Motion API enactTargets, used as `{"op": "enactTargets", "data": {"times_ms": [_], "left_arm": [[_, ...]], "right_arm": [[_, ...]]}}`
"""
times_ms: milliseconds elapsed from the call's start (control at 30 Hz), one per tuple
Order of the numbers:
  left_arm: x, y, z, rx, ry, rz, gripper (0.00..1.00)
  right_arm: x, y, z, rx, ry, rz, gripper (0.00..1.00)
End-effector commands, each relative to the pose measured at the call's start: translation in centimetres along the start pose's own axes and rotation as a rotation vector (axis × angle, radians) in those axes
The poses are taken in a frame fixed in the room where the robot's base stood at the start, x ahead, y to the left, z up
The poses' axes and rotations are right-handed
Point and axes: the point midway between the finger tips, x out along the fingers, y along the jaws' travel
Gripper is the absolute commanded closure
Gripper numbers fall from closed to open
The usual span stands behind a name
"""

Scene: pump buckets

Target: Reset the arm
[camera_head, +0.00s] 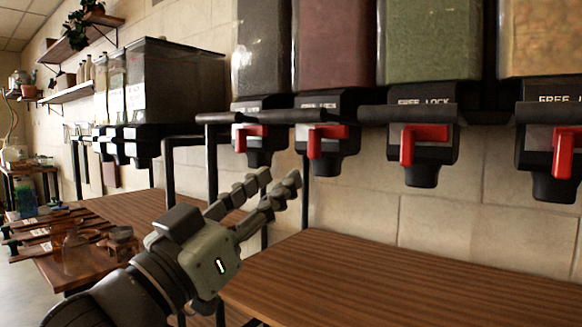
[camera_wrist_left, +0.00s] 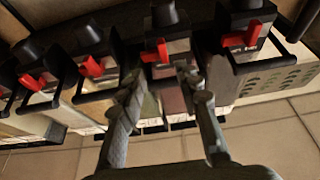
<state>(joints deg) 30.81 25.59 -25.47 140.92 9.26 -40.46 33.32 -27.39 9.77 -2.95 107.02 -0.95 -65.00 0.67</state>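My left gripper (camera_head: 279,178) is raised in front of the dispensers in the head view, its fingers pointing up and to the right. In the left wrist view its two fingers (camera_wrist_left: 162,82) stand apart with a gap between them and nothing held. Behind the fingers are dispensers with black spouts and red levers, among them the red lever (camera_head: 326,140) above the fingertips in the head view. Whether the fingers touch anything cannot be told, but they look apart from the levers. My right gripper is in neither view.
A wooden counter (camera_head: 400,285) below the dispensers is bare. A green-filled dispenser (camera_head: 430,45) hangs above its back edge. A black rail (camera_head: 270,117) runs in front of the spouts. To the left, a lower table holds jars (camera_head: 75,250) and tools. Shelves hang on the far wall.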

Motion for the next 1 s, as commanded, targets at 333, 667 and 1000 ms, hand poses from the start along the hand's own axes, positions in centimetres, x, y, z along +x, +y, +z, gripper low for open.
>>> {"op": "enactTargets", "data": {"times_ms": [333, 667, 1000], "left_arm": [[-1.6, 0.0, 0.0, 0.0, 0.0, 0.0, 0.66], [-1.5, -2.4, 3.4, -0.008, -0.071, -0.067, 0.66], [-8.7, -12.8, 24.5, -0.024, -0.536, -0.378, 0.66]], "right_arm": [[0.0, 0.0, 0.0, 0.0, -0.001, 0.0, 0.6], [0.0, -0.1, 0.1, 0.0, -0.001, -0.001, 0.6], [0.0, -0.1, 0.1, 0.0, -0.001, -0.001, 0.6]]}}
